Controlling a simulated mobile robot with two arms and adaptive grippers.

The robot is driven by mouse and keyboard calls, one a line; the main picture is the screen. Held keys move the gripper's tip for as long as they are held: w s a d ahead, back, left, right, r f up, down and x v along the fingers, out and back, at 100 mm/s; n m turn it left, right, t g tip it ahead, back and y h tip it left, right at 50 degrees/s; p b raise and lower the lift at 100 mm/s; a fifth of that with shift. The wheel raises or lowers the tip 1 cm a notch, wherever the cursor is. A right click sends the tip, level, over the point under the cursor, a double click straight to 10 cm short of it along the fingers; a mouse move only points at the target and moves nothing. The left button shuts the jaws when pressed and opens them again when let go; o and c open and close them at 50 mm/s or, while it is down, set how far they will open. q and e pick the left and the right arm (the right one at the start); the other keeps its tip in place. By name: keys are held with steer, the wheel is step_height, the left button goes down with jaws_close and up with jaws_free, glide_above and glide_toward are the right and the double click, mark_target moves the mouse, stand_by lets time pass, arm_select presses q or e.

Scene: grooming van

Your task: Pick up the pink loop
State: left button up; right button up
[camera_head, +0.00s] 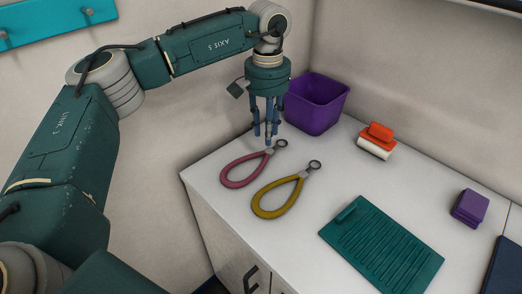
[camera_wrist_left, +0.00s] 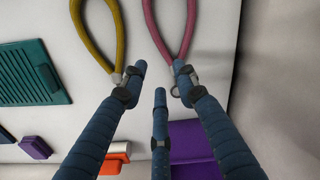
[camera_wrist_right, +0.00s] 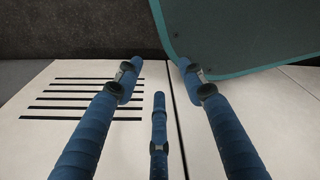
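The pink loop (camera_head: 238,170) lies on the white counter near its left edge, with a grey clamp and ring at its far end. In the left wrist view the pink loop (camera_wrist_left: 150,30) is at the top, its clamp partly hidden by a finger. My left gripper (camera_head: 267,138) points down just above the loop's ring end, fingers apart and empty; its fingers also show in the left wrist view (camera_wrist_left: 160,85). A yellow loop (camera_head: 278,198) lies beside the pink one, apart from it. My right gripper (camera_wrist_right: 160,85) is open and empty in the right wrist view.
A purple bin (camera_head: 316,108) stands right behind my left gripper. An orange-and-white brush (camera_head: 377,141), a teal ridged mat (camera_head: 382,245) and purple blocks (camera_head: 469,208) lie further right. In the right wrist view a vented panel (camera_wrist_right: 95,100) and a teal-edged board (camera_wrist_right: 245,35) show.

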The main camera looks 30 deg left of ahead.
mark_target(265, 161)
arm_select(q)
step_height(265, 161, down, 4)
steer(key=shift+s+a+r+p, duration=0.1)
steer(key=shift+s+r+p, duration=0.05)
steer(key=shift+p, duration=0.3)
steer(key=shift+s+f, duration=0.1)
steer(key=shift+f, duration=0.3)
steer(key=f, duration=0.1)
steer(key=f+p, duration=0.1)
steer(key=f, duration=0.1)
steer(key=f+p, duration=0.1)
steer(key=f, duration=0.1)
steer(key=shift+w+a, duration=0.1)
steer(key=shift+w, duration=0.2)
steer(key=shift+f, duration=0.45)
jaws_close()
arm_select(e)
steer(key=shift+g, duration=0.3)
steer(key=s+r, duration=0.3)
steer(key=shift+s+d, duration=0.25)
steer(key=shift+d, duration=0.05)
